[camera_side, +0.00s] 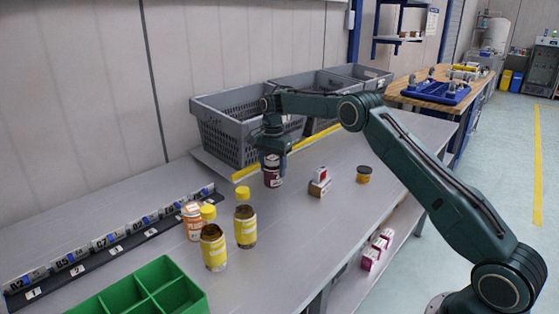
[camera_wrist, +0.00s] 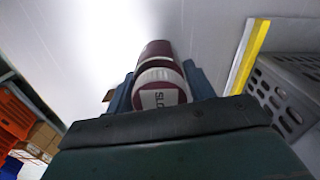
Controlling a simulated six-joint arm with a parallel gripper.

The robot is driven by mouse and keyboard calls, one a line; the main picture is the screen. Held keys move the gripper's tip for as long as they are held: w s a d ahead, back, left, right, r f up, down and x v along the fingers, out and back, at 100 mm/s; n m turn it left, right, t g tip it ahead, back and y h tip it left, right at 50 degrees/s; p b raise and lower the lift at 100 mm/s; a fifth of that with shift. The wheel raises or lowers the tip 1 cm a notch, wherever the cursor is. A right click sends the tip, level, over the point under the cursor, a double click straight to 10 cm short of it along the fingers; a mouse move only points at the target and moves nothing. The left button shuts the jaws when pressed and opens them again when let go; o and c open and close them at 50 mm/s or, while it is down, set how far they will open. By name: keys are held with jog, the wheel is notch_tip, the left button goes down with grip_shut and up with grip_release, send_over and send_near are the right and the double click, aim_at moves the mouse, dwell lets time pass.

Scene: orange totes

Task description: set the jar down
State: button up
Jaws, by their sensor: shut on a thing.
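The jar (camera_side: 272,178) is dark red with a pale label band. It is upright in the side view, at or just above the grey table (camera_side: 220,274) in front of the grey crates; I cannot tell whether its base touches. My gripper (camera_side: 272,160) is shut on its upper part from above. The jar's lower part is partly hidden there.
Grey crates (camera_side: 215,104) stand behind, along a yellow strip (camera_side: 246,172). Small boxes (camera_side: 319,187) and a dark jar with a yellow label (camera_side: 363,175) are to the right. Yellow-capped bottles (camera_side: 245,226), an orange-labelled bottle (camera_side: 191,222) and a green divided bin (camera_side: 150,277) are nearer, left.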

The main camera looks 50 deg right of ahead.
aim_at(273, 177)
jog(key=shift+f, duration=1.85)
jog(key=shift+f, duration=0.15)
jog(key=o, duration=1.2)
notch_tip(273, 177, up, 12)
jog(key=shift+f, duration=0.2)
jog(key=shift+r, duration=0.3)
